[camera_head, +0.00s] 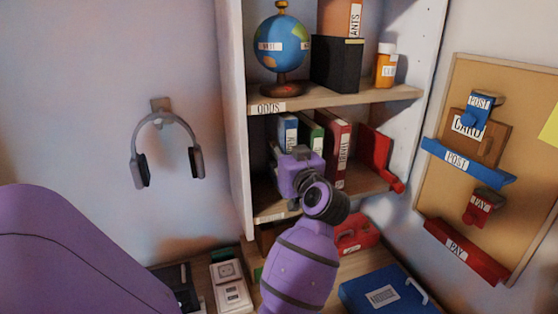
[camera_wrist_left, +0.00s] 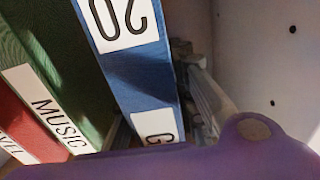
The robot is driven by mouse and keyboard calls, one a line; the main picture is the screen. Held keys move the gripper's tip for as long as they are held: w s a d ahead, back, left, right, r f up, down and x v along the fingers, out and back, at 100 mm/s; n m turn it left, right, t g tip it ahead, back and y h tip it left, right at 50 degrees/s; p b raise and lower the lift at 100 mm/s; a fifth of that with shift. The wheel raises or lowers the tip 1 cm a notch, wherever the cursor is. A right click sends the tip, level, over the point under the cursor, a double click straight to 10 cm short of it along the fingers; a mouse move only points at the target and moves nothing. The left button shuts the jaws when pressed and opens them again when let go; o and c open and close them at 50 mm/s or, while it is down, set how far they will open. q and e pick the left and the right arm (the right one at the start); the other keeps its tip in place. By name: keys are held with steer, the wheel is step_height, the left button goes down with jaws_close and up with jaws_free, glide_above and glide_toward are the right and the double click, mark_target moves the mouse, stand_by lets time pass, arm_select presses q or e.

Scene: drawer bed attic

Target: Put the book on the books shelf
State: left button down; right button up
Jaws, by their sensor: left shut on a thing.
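The blue book (camera_head: 288,130) stands at the left end of the middle shelf (camera_head: 358,187), beside a green book (camera_head: 311,131) and a dark red book (camera_head: 339,135). My left gripper (camera_head: 281,167) is at the front of this shelf, shut on the blue book; my wrist hides the book's lower part. In the left wrist view the blue book (camera_wrist_left: 150,85) stands close to the green MUSIC book (camera_wrist_left: 62,65), and a grey finger (camera_wrist_left: 202,88) lies along its right side. My right gripper is not in view.
A red object (camera_head: 375,150) leans right of the books. The upper shelf holds a globe (camera_head: 283,45), a black box (camera_head: 337,63) and an orange bottle (camera_head: 386,66). Below are a red case (camera_head: 356,235) and a blue binder (camera_head: 388,292). Headphones (camera_head: 166,150) hang left; a corkboard (camera_head: 500,130) hangs right.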

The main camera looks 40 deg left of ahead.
arm_select(q)
steer(key=f, duration=0.1)
steer(key=a+f, duration=0.1)
steer(key=f+b, duration=0.1)
steer(key=shift+w+a+f, duration=0.25)
steer(key=shift+w+f, duration=0.05)
steer(key=shift+w, duration=0.1)
steer(key=shift+r, duration=0.2)
steer(key=shift+f, duration=0.1)
steer(key=c, duration=1.5)
jaws_free()
steer(key=shift+f, duration=0.15)
steer(key=shift+o, duration=0.2)
steer(key=shift+d, duration=0.1)
steer(key=v, duration=1.2)
